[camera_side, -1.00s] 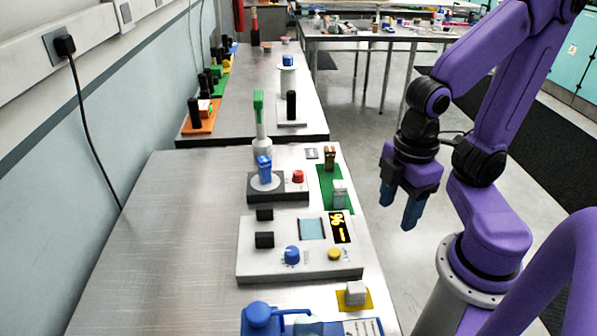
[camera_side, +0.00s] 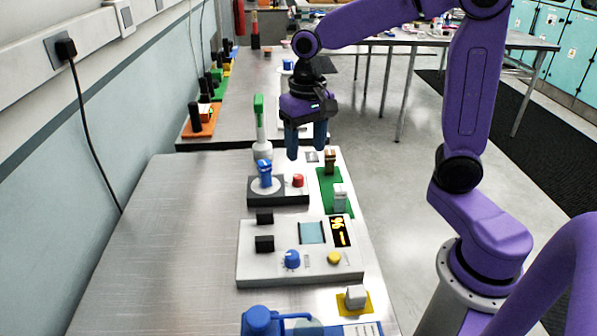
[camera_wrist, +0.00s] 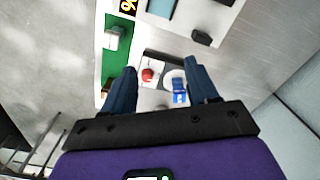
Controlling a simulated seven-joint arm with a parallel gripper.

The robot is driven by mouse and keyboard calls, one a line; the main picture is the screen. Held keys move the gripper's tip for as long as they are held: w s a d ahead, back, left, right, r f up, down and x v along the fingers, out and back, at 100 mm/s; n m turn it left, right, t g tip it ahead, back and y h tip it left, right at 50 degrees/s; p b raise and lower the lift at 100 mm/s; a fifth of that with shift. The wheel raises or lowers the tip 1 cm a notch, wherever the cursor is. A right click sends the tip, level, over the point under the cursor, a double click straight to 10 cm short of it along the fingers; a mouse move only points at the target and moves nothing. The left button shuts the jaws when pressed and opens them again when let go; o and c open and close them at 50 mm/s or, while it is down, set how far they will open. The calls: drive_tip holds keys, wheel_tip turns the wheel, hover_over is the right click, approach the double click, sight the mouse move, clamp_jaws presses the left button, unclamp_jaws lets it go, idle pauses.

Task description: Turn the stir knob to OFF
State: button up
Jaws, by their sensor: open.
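A dark grey box (camera_side: 288,197) carries a pale disc with an upright blue handle-like piece (camera_side: 265,174) and a red button (camera_side: 298,181). Nearer the camera, a white unit (camera_side: 262,262) has a round blue knob (camera_side: 292,259), a yellow button (camera_side: 334,258) and a lit display (camera_side: 341,231). I cannot read which knob is labelled stir. My gripper (camera_side: 306,150) is open and empty, fingers down, above the far end of the bench. In the wrist view, the red button (camera_wrist: 147,75) and blue piece (camera_wrist: 179,92) show between my fingers (camera_wrist: 161,68).
A green-topped post (camera_side: 260,125) stands left of my gripper. A green board (camera_side: 329,190) with upright parts lies right of the grey box. A yellow pad with a white block (camera_side: 356,294) is at the front. The bench's left side (camera_side: 165,240) is clear.

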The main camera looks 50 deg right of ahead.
sight(298, 175)
drive_tip(key=w+d+m, duration=0.9)
drive_tip(key=f, duration=1.6)
drive_tip(key=shift+w+a+f, duration=0.15)
drive_tip(key=shift+w+f, duration=0.05)
drive_tip(key=shift+f, duration=0.05)
drive_tip(key=c, duration=1.1)
